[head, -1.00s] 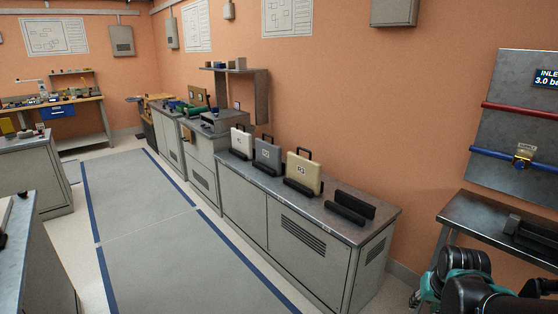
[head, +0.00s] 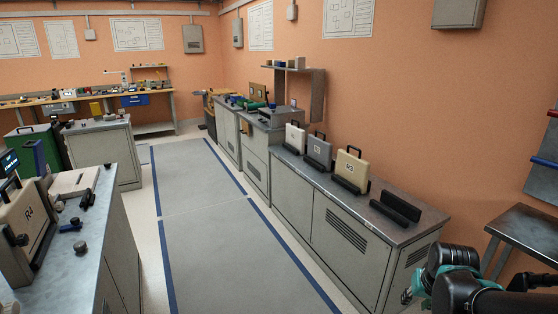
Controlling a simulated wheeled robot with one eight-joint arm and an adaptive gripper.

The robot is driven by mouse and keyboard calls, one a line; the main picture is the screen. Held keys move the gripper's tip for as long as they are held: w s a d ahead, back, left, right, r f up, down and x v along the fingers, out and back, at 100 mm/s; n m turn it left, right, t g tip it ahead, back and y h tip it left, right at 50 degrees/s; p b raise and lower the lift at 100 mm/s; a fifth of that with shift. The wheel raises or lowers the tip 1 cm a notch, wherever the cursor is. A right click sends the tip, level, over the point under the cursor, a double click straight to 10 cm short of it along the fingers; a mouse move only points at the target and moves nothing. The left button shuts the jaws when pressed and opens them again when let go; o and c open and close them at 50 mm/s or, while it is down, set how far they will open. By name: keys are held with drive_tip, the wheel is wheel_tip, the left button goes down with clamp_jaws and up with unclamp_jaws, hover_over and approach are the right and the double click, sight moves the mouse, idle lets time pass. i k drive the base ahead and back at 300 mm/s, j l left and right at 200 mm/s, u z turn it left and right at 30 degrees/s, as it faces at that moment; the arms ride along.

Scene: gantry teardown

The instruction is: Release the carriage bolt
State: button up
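I cannot pick out a carriage bolt with certainty in the head view. On the near left bench (head: 112,212), a beige panel marked R4 (head: 27,222) stands upright with dark knobs on its edge. Beside it lie a pale flat plate (head: 76,181) and small dark and blue knob-like parts (head: 72,225). My arm shows at the bottom right, black and teal. Its end, my gripper (head: 408,296), is small and partly hidden behind the arm, so its fingers cannot be made out. It is far from the left bench, across the aisle.
Grey cabinets (head: 345,245) line the right wall, with several upright cases in black holders and one empty holder (head: 395,207). A grey table (head: 530,228) stands at right. The blue-edged floor aisle (head: 215,235) is clear. A wooden workbench (head: 90,97) stands at the back.

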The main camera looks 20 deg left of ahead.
sight(76, 222)
drive_tip(key=k+u, duration=0.15)
drive_tip(key=u, duration=0.2)
drive_tip(key=k+u, duration=0.2)
drive_tip(key=u, duration=0.15)
drive_tip(key=k+j+u, duration=0.1)
drive_tip(key=u, duration=0.3)
drive_tip(key=j+u, duration=0.2)
drive_tip(key=u, duration=0.2)
drive_tip(key=j+u, duration=0.25)
drive_tip(key=u, duration=0.15)
drive_tip(key=l+u, duration=0.1)
drive_tip(key=l, duration=0.35)
drive_tip(key=i+l, duration=0.15)
drive_tip(key=l, duration=0.15)
drive_tip(key=i+l, duration=0.15)
drive_tip(key=l, duration=0.15)
drive_tip(key=i+l, duration=0.15)
drive_tip(key=l, duration=0.15)
drive_tip(key=i+l+u, duration=0.1)
drive_tip(key=l, duration=0.2)
